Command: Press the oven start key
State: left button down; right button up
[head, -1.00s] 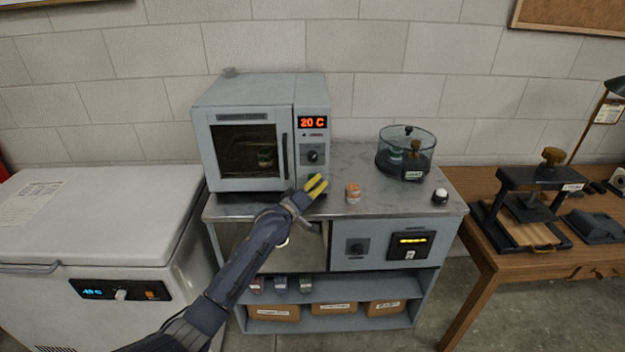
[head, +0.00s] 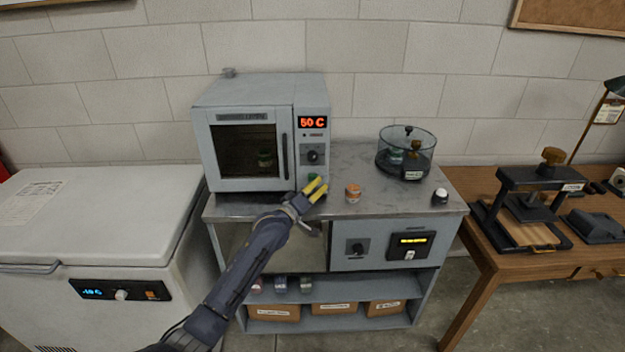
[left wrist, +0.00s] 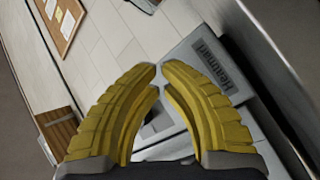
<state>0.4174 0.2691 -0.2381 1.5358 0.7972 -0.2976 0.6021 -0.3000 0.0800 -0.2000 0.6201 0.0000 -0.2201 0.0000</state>
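The grey oven (head: 240,95) stands on the metal bench top with its door shut. Its red display (head: 313,122) reads 50 C. A dark knob (head: 313,157) sits below the display. A green key (head: 313,177) shows low on the panel, partly covered by my fingertips. My left gripper (head: 316,189) has its yellow fingers right at this key; I cannot tell whether they touch it. In the left wrist view the fingertips (left wrist: 160,70) are together, with only a sliver between them and nothing held. My right gripper is out of view.
A glass desiccator (head: 406,152) and a small black-and-white item (head: 440,196) are farther right. A white chest freezer (head: 90,220) is left, a wooden table (head: 485,238) with a press right.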

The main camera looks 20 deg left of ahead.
pick_arm(q)
jog(key=shift+s+d, duration=0.25)
jog(key=shift+s, duration=0.55)
jog(key=shift+s+d, duration=0.3)
jog(key=shift+s, duration=0.5)
jog(key=shift+s+d, duration=0.25)
jog(key=shift+s, duration=0.55)
